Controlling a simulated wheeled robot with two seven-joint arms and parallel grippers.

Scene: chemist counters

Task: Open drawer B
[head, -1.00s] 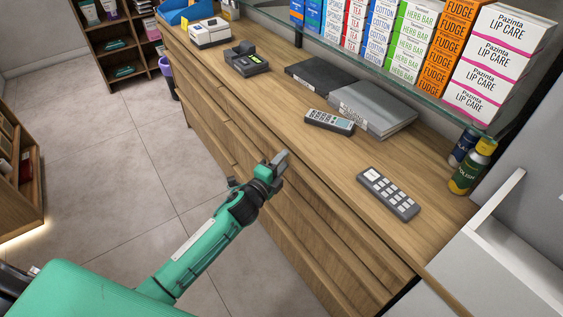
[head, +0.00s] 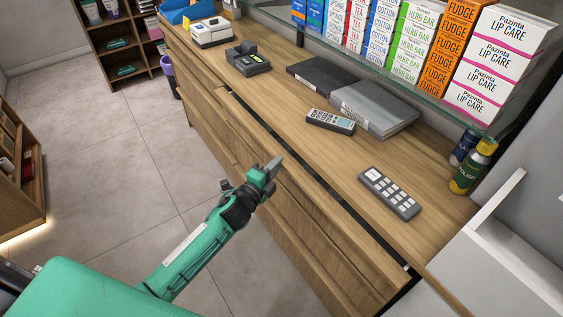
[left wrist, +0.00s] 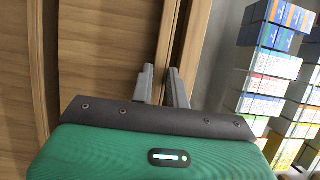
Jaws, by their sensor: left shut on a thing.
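The top wooden drawer in the near part of the counter (head: 335,228) stands slightly out, with a dark gap between its front and the counter top (head: 300,130). I see no letter on it, so I cannot tell from a label that it is drawer B. My left gripper (head: 272,170) is at the drawer's upper edge, shut on it. In the left wrist view the two grey fingers (left wrist: 163,86) stand on either side of the wooden edge (left wrist: 164,50). My right gripper is not in view.
On the counter lie a grey keypad device (head: 389,192), a remote-like device (head: 330,121), binders (head: 374,108) and a card terminal (head: 248,58). Boxes (head: 500,60) fill the glass shelf. Bottles (head: 472,165) stand at the right. The tiled floor (head: 110,170) before the drawers is clear.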

